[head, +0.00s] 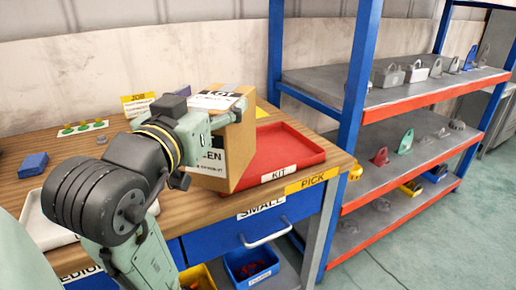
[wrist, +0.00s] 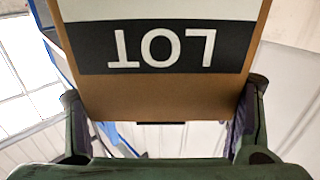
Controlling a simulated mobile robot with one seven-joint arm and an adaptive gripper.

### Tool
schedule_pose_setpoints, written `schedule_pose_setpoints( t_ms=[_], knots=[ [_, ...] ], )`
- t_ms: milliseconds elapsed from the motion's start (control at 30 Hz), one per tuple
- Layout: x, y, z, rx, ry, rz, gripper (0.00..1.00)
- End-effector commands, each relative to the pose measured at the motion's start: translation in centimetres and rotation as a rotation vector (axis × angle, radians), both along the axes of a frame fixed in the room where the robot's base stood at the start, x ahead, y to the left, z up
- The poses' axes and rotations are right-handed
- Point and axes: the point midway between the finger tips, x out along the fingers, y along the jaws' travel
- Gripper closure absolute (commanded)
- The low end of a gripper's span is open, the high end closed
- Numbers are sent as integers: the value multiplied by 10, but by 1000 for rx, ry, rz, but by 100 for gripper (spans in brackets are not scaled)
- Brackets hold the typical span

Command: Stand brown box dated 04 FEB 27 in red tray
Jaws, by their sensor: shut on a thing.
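A brown box (head: 243,152) with white and black labels is held in my gripper (head: 205,118). In the head view it looks upright, in front of the left part of the red tray (head: 308,150). I cannot tell whether its base touches the tray or hangs above it. The wrist view shows the box (wrist: 160,92) between my two fingers, with a "LOT" label upside down. The date is not readable. The visible part of the tray is empty and has a "KIT" label on its front.
The wooden bench (head: 230,207) holds a blue block (head: 32,164), a strip with coloured knobs (head: 82,127) and a white tray (head: 38,228), partly behind my arm. A blue upright (head: 357,80) and shelves with metal parts (head: 400,95) stand to the right.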

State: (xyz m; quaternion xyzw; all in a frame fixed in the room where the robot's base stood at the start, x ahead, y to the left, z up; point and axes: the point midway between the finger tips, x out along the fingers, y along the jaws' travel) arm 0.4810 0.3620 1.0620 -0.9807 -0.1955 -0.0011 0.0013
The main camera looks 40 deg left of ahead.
Motion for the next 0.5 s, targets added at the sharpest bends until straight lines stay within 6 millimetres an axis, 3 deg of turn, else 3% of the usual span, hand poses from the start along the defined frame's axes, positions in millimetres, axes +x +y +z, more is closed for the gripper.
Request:
schedule_pose_setpoints(
  t_ms=[233, 500],
  knots=[
    [11, 0, 2, 2, -6, -1, 87],
    [67, 2, -3, 2, -3, -3, 87]
  ],
)
